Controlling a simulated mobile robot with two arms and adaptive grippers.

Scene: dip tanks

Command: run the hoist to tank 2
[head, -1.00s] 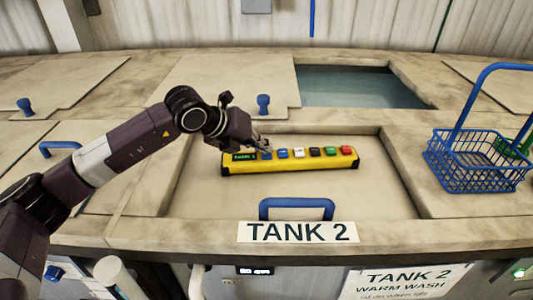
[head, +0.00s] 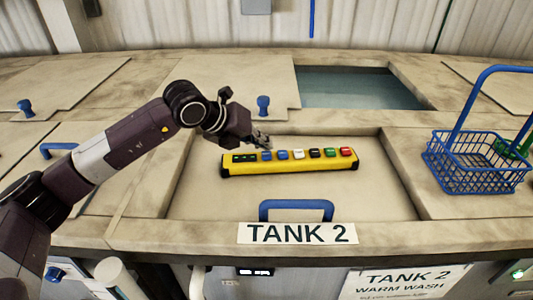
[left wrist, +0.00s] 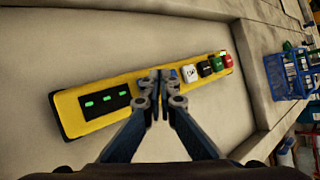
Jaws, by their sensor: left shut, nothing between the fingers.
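A yellow hoist pendant (head: 290,164) lies on the tank 2 lid (head: 350,200). It has a dark display (head: 244,157) and a row of coloured buttons: two blue, one white, one black, one green (head: 330,152) and one red (head: 345,151). In the left wrist view the display (left wrist: 105,101) shows three green dashes. My left gripper (head: 263,142) is shut and empty, just above the blue buttons near the display. In the left wrist view its fingertips (left wrist: 158,82) hide the blue buttons. My right gripper is out of view.
A blue wire basket (head: 478,175) with a tall handle stands at the right. An open tank with water (head: 360,88) lies behind. The lid has a blue handle (head: 297,205) at its front, above a TANK 2 label (head: 297,232).

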